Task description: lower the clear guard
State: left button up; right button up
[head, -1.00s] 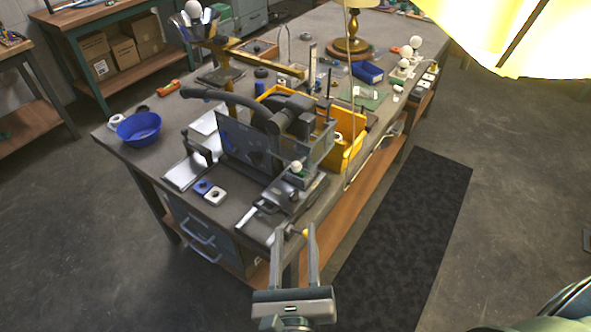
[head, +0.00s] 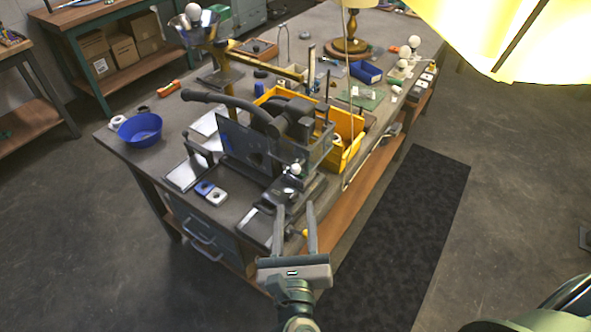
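The clear guard (head: 243,143) is a see-through, dark-tinted panel standing upright at the front of a dark machine (head: 292,118) on the bench. A small white ball (head: 295,169) shows at the machine's near end. My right gripper (head: 295,208) is open and empty, with its two fingers pointing up the picture toward the machine's near end. It appears apart from the guard, below and right of it in the picture. My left gripper is not in view.
A yellow bin (head: 347,140) stands behind the machine. A blue bowl (head: 140,128) and a blue and white block pair (head: 211,193) sit on the left. A yellow knob (head: 305,233) is at the bench edge by my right fingers. A bright yellow shade (head: 490,35) fills the upper right.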

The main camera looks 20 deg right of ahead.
aim_at(295, 174)
jog(key=p+x, duration=0.3)
jog(key=x, duration=0.7)
jog(key=shift+w+d+p, duration=0.25)
jog(key=shift+w+p, duration=0.15)
jog(key=shift+w, duration=0.3)
jog(key=shift+f, duration=0.1)
grip_shut()
